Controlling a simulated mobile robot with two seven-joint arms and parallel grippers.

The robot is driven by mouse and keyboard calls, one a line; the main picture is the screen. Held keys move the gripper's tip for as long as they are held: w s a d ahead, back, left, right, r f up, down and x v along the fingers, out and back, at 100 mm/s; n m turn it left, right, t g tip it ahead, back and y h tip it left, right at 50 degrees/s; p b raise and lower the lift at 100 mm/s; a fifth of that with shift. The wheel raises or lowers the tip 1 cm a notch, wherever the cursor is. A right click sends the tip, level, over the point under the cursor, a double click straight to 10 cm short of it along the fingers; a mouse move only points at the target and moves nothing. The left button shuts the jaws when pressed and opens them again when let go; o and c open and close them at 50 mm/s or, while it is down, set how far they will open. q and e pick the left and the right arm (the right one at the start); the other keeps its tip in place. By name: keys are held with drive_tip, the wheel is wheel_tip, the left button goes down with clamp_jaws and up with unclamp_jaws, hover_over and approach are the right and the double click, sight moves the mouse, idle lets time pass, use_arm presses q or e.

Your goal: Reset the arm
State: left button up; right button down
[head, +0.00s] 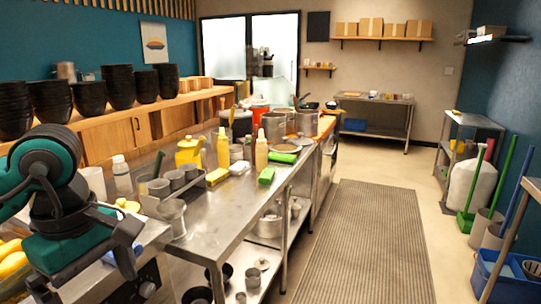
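My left arm comes in from the left edge, teal and black, bent downward. Its black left gripper (124,246) hangs at the near left end of the steel counter (222,232), beside a metal cup (172,217). Part of the gripper is hidden by its own wrist, and I cannot make out the gap between its fingers. I see nothing clearly held in it. My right arm and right gripper are not in view.
Black bowls (119,86) stand stacked on the wooden shelf behind. A grey ribbed mat (362,240) covers the clear aisle at right. A blue bin (505,282) stands at far right.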

use_arm(q)
drive_tip(key=s+d+f+g+h, duration=0.3)
drive_tip(key=d+h, duration=0.3)
drive_tip(key=d, duration=0.4)
drive_tip(key=d+r+n+h, duration=0.6)
drive_tip(key=d+n+h, duration=0.55)
drive_tip(key=h, duration=0.25)
drive_tip(key=w+a+f+n+t+y, duration=0.5)
drive_tip(key=n+t, duration=0.5)
drive_tip(key=n, duration=0.5)
drive_tip(key=w+a+f+n+t+y, duration=0.3)
drive_tip(key=f+n+t, duration=0.4)
drive_tip(key=n+t, duration=0.6)
drive_tip(key=s+a+f+n+g+y, duration=0.2)
drive_tip(key=s+f+n+g+y, duration=0.1)
drive_tip(key=f+n, duration=0.2)
drive_tip(key=s+a+f+n+g+y, duration=0.3)
drive_tip(key=f+n, duration=0.3)
drive_tip(key=f, duration=0.4)
drive_tip(key=s+a+f+n+g+y, duration=0.2)
drive_tip(key=s+f+n+g+y, duration=0.1)
drive_tip(key=f, duration=0.5)
drive_tip(key=shift+s+a+f+n+y, duration=0.25)
drive_tip(key=shift+s+a+n+y, duration=0.2)
drive_tip(key=shift+s+n, duration=0.7)
